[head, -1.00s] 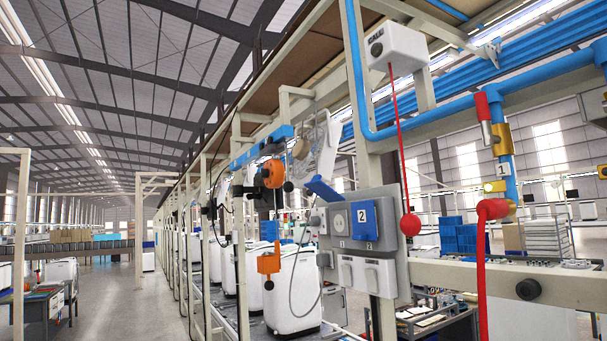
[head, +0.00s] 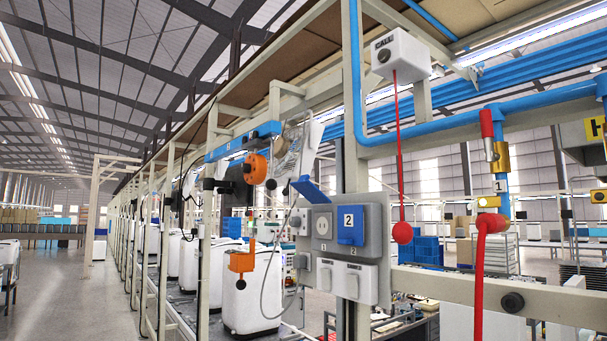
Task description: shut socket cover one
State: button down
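A grey socket panel (head: 377,237) is fixed to a beige post right of the picture's middle. Socket one (head: 322,227) is on its left half, its round face bare. Its blue cover (head: 312,189) stands open, tilted up above the socket. Socket two is on the right half, with its blue cover (head: 350,225), marked 2, lying shut over it. My gripper does not show in this view, so its place relative to the panel cannot be seen.
A white box (head: 348,282) with two lids hangs below the sockets. A red ball on a cord (head: 402,233) hangs from the CALL box (head: 402,56) to the right. A red hose (head: 481,270) and beige rail are farther right. An orange hoist (head: 255,168) hangs left.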

aim_at(306, 188)
jog(key=i, duration=1.65)
jog(key=z, duration=0.05)
